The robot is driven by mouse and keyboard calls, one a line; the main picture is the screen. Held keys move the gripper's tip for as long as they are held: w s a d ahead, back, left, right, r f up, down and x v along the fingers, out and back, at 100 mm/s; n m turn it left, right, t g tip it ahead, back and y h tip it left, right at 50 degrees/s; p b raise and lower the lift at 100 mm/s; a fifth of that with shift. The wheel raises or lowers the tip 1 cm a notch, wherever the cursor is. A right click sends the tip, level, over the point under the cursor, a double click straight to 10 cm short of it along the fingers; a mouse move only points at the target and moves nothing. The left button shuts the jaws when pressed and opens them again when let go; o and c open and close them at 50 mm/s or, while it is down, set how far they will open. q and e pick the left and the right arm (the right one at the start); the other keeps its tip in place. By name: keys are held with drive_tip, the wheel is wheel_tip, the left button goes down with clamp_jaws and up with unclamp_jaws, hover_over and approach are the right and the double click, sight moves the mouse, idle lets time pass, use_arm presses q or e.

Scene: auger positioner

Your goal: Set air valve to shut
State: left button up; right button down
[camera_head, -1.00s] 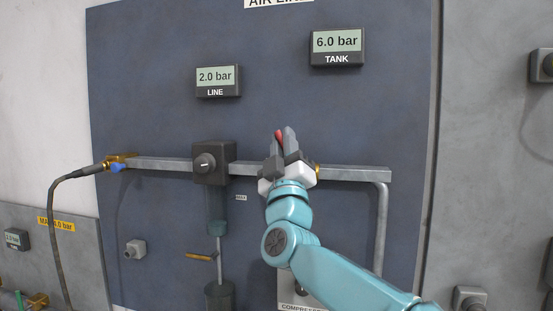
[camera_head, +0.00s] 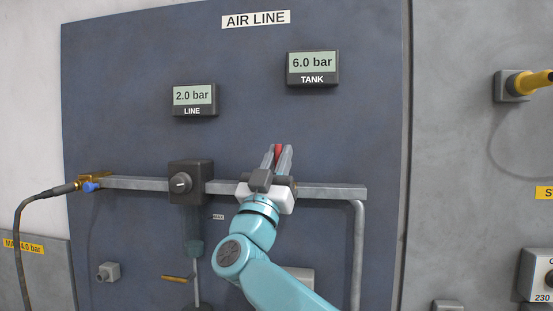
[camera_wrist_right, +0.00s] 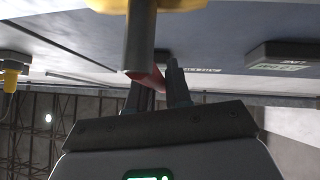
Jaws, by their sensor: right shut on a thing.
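The red air valve handle (camera_head: 278,151) shows between the fingertips of my right gripper (camera_head: 280,155) in the head view, above the horizontal pipe. My right gripper is shut on it, with its fingers pointing up and slightly right. The valve body is hidden behind the gripper. In the right wrist view, a little of the red handle (camera_wrist_right: 157,78) shows between the fingers of the right gripper (camera_wrist_right: 155,88), beside a grey pipe (camera_wrist_right: 140,42). My left gripper is not in view.
The grey air pipe (camera_head: 330,190) runs across the blue panel (camera_head: 120,110). Displays read LINE 2.0 bar (camera_head: 194,99) and TANK 6.0 bar (camera_head: 313,67).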

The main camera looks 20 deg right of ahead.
drive_tip(key=shift+s+r, duration=0.15)
drive_tip(key=shift+r, duration=0.05)
drive_tip(key=c, duration=1.1)
unclamp_jaws()
drive_tip(key=shift+c, duration=0.2)
drive_tip(key=shift+f, duration=0.1)
drive_tip(key=shift+f, duration=0.25)
drive_tip(key=b+v, duration=0.7)
drive_tip(key=v, duration=0.9)
drive_tip(key=shift+r, duration=0.15)
drive_tip(key=shift+a, duration=0.1)
